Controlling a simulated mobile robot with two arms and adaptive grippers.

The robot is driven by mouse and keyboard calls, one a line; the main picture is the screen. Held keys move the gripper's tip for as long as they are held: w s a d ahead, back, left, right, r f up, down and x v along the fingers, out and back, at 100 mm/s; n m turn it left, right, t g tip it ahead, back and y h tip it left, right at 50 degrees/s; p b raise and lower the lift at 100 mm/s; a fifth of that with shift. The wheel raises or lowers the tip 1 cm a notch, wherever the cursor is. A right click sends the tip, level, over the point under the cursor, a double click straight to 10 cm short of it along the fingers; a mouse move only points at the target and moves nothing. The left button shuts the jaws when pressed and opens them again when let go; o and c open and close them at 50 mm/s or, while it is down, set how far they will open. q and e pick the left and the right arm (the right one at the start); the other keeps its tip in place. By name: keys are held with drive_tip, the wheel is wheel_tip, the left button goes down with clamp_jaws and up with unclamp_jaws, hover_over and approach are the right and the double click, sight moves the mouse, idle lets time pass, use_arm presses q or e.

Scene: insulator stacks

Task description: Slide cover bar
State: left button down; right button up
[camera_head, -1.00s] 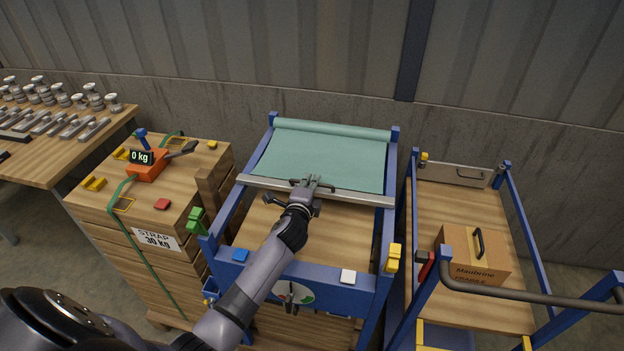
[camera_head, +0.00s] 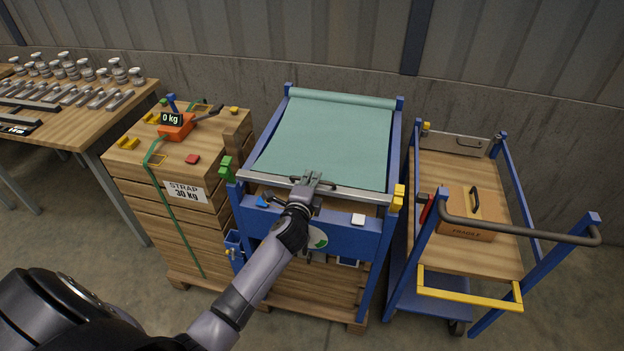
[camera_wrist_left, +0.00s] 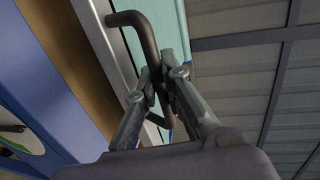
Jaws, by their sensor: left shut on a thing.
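The cover bar (camera_head: 352,194) is a grey metal rail across the blue frame (camera_head: 345,239), close to its front edge. A green cover sheet (camera_head: 330,143) stretches from a roll at the back to the bar and hides most of the wooden top. My left gripper (camera_head: 308,183) is at the middle of the bar, shut on its dark handle (camera_head: 293,180). The left wrist view shows the handle (camera_wrist_left: 147,42) between my two fingers (camera_wrist_left: 160,88). My right gripper is not in view.
A wooden crate stack (camera_head: 165,207) with an orange strap tensioner (camera_head: 175,130) stands left of the frame. A blue trolley with a cardboard box (camera_head: 466,213) stands at the right. A table with several insulators (camera_head: 83,70) is at the far left.

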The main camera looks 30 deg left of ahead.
use_arm(q)
drive_tip(key=c, duration=1.7)
unclamp_jaws()
drive_tip(key=v, duration=1.2)
drive_tip(key=shift+f, duration=0.15)
